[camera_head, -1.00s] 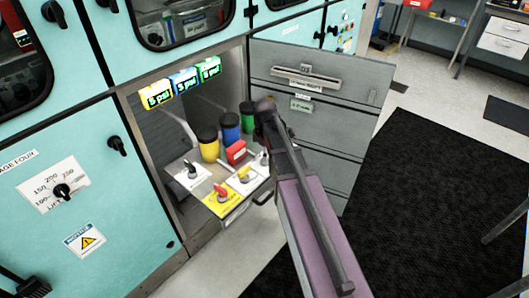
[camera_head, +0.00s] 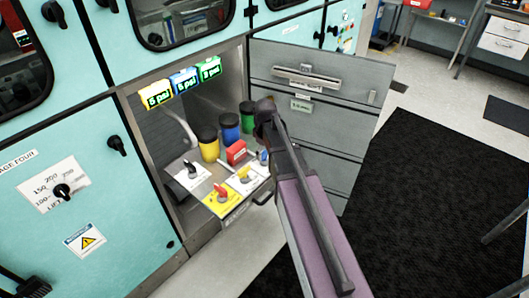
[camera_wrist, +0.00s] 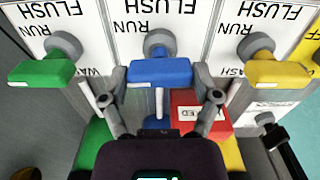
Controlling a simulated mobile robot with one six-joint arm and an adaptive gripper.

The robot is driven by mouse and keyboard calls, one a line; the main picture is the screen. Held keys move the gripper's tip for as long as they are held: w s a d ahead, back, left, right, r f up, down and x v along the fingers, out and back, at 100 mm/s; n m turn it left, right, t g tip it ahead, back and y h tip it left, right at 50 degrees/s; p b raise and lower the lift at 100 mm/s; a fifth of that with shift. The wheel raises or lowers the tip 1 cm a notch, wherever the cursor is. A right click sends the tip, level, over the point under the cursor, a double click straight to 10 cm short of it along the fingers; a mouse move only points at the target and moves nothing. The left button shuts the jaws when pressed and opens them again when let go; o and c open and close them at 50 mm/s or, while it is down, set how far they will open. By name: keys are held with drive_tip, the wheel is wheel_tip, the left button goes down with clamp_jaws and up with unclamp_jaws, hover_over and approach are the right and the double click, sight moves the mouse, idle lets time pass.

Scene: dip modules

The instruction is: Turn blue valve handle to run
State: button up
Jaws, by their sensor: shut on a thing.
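In the wrist view the blue valve handle (camera_wrist: 160,72) is a wide bar on a grey round hub, in front of a white plate with the words FLUSH and RUN. My gripper (camera_wrist: 161,82) has one finger at each end of the blue bar and is shut on it. A green handle (camera_wrist: 42,73) is to its left and a yellow handle (camera_wrist: 281,74) to its right, both untouched. In the head view a bit of the blue handle (camera_head: 263,156) shows beside my arm; my fingertips are hidden there.
In the head view the valve panel also carries a red handle (camera_head: 221,191) and a black one (camera_head: 190,171). Yellow, blue and green canisters (camera_head: 229,127) and a red box (camera_head: 236,152) stand behind it. The grey drawer front (camera_head: 345,95) is close to my arm.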

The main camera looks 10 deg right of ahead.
sight(265, 151)
drive_tip(key=shift+m, duration=0.4)
drive_tip(key=shift+s, duration=0.1)
drive_tip(key=o, duration=1)
drive_tip(key=shift+c, duration=0.2)
drive_tip(key=shift+n, duration=0.3)
drive_tip(key=shift+n, duration=2)
drive_tip(key=n, duration=0.4)
wheel_tip(265, 151, up, 14)
drive_tip(key=p, duration=1.4)
drive_tip(key=s+r+m+p, duration=0.1)
drive_tip(key=s+m, duration=1.4)
drive_tip(key=s, duration=0.1)
drive_tip(key=shift+a+r+m, duration=0.15)
drive_tip(key=shift+a+m, duration=0.15)
drive_tip(key=shift+a, duration=0.1)
